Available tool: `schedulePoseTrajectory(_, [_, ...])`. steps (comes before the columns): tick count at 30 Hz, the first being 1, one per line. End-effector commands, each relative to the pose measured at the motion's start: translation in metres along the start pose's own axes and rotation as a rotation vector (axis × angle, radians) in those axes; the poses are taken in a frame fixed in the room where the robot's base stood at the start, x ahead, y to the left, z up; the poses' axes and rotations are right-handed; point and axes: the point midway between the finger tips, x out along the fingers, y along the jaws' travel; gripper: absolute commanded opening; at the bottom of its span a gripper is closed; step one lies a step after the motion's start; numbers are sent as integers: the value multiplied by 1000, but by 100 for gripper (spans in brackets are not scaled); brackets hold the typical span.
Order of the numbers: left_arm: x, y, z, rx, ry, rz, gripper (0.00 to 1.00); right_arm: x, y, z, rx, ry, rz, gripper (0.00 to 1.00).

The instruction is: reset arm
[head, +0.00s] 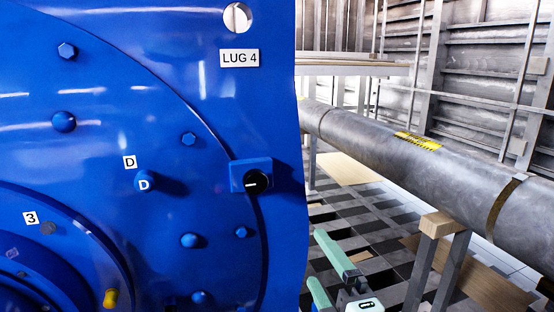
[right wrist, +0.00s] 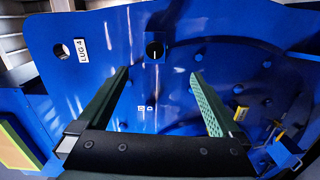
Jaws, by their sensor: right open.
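My right gripper (head: 332,272) shows at the bottom of the head view, to the right of the blue motor's edge, with its green fingers apart. In the right wrist view its two green fingers (right wrist: 160,82) are spread wide with nothing between them. They point toward the blue motor face (right wrist: 110,50), apart from it as far as I can tell. My left gripper is not in either view.
The blue motor (head: 215,110) fills the left of the head view, with a LUG 4 label (head: 239,58), a black knob (head: 257,181) and several bolts. A large grey pipe (head: 400,155) lies on wood-topped stands (head: 440,223) at right. Checkered floor shows between.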

Motion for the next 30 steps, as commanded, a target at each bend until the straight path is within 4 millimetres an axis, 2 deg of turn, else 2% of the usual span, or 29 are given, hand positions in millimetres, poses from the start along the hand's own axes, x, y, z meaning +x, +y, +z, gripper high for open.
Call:
schedulePoseTrajectory(1, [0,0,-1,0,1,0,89,1,-5,15,-39,-30,-8,100])
schedulePoseTrajectory(5, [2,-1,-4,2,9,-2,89,2,-15,47,-125,-94,-26,100])
schedulePoseTrajectory(11, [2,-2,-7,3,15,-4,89,12,-79,61,47,-89,-157,100])
schedulePoseTrajectory(17, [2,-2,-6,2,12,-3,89,8,-160,85,252,-118,-301,100])
schedulePoseTrajectory(23, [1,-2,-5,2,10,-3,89,-21,-252,117,489,-190,-443,100])
schedulePoseTrajectory(26, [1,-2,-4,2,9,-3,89,-46,-298,134,607,-243,-505,100])
schedulePoseTrajectory(30, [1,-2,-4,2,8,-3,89,-90,-353,158,764,-330,-574,100])
